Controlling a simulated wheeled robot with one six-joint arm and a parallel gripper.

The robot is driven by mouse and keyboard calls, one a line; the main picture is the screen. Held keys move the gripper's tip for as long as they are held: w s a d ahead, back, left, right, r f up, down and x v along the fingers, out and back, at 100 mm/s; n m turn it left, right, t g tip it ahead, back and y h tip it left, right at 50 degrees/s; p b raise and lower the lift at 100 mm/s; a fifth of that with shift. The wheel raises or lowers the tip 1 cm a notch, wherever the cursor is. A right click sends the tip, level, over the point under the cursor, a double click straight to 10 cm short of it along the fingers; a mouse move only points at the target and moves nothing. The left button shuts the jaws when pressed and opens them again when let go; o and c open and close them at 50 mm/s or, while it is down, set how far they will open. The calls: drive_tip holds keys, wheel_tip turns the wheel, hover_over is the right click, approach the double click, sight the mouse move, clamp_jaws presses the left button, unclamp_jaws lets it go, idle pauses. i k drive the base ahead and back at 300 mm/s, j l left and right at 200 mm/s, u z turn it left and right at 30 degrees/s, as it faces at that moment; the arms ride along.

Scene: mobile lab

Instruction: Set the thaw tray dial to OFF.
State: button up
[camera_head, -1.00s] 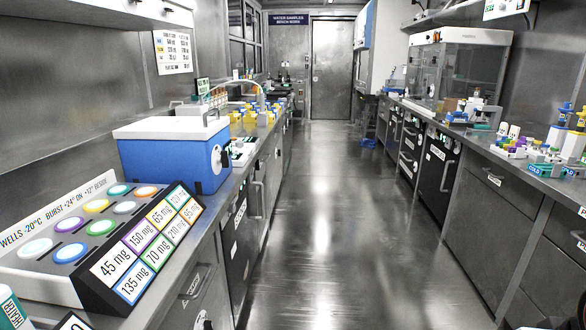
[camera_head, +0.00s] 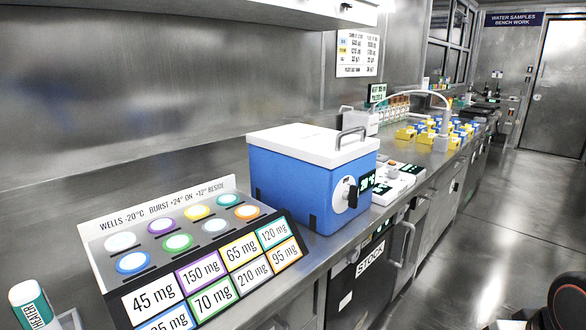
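A blue box with a white lid and top handle (camera_head: 286,179) stands on the left bench. A black dial on a white disc (camera_head: 346,195) is on its right-hand face, beside a small lit display (camera_head: 367,182). The dial's setting is too small to read. Just behind it lie low white devices with dark displays (camera_head: 408,170); their controls are too small to make out. No label reading "thaw tray" is legible, so I cannot tell which of these is the thaw tray. My gripper is not in view.
Yellow and blue blocks (camera_head: 436,130) stand farther along. A drawer front marked STOCK (camera_head: 369,262) is below. The aisle floor (camera_head: 485,235) is clear.

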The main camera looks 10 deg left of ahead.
sight(394, 173)
drive_tip(key=i+l+u, duration=0.2)
drive_tip(key=l, duration=0.15)
drive_tip(key=i+l+u, duration=0.2)
drive_tip(key=l, duration=0.15)
drive_tip(key=i+l+u, duration=0.2)
drive_tip(key=l, duration=0.2)
drive_tip(key=l+u, duration=0.25)
drive_tip(key=l, duration=0.15)
drive_tip(key=i+l+u, duration=0.25)
drive_tip(key=l, duration=0.3)
drive_tip(key=i+l+u, duration=0.1)
drive_tip(key=i+l, duration=0.15)
drive_tip(key=i+l+u, duration=0.15)
drive_tip(key=l, duration=0.25)
